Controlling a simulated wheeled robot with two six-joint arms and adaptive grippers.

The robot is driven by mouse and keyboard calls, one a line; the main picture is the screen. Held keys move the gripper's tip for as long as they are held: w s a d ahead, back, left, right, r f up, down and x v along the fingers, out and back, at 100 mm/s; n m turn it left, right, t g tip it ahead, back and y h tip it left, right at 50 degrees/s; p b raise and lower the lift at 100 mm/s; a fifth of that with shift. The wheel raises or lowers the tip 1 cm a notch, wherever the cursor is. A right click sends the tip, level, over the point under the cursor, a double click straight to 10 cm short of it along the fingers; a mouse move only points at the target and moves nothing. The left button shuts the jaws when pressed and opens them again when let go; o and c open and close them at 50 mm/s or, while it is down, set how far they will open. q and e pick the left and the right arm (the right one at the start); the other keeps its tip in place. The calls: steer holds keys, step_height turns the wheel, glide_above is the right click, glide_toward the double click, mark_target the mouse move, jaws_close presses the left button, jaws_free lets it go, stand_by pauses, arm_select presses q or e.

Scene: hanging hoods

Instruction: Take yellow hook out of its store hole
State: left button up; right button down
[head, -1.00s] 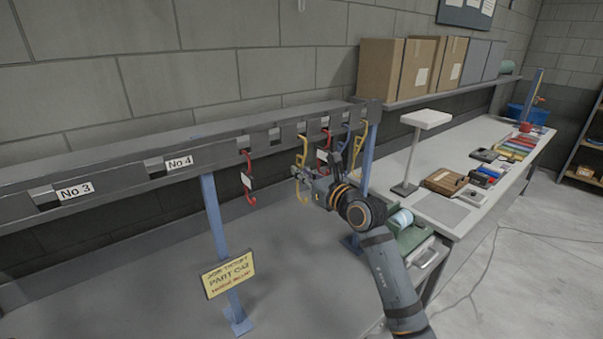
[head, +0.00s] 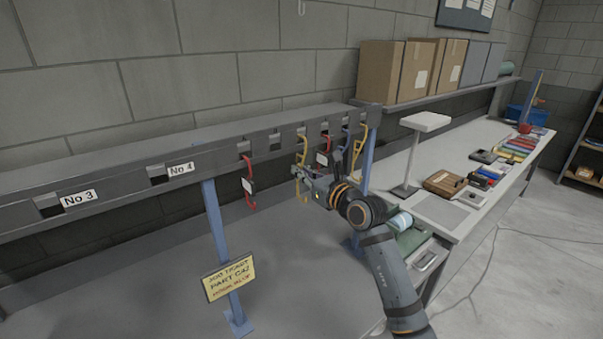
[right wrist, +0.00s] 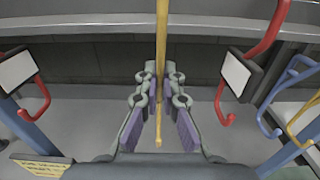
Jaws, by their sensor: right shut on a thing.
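The yellow hook (head: 304,150) hangs upright at the grey slotted rail, in front of one of its square holes. Whether its top end is still inside the hole cannot be told. My right gripper (head: 304,172) is shut on the hook's shank. In the right wrist view the yellow hook (right wrist: 161,40) runs upright between the two fingers of the gripper (right wrist: 158,80), and its lower end shows below the fingertips. Its top is cut off by the picture edge. My left gripper is not in view.
The grey rail (head: 225,150) has a red hook (head: 248,185) to the left and another red hook (head: 325,145), a blue hook and a second yellow hook (head: 360,147) to the right. Blue posts (head: 222,235) hold it. A workbench (head: 440,225) stands to the right.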

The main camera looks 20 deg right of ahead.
steer(key=shift+r+p, duration=0.4)
steer(key=shift+r, duration=0.25)
steer(key=shift+p+v, duration=0.3)
steer(key=shift+v, duration=1.5)
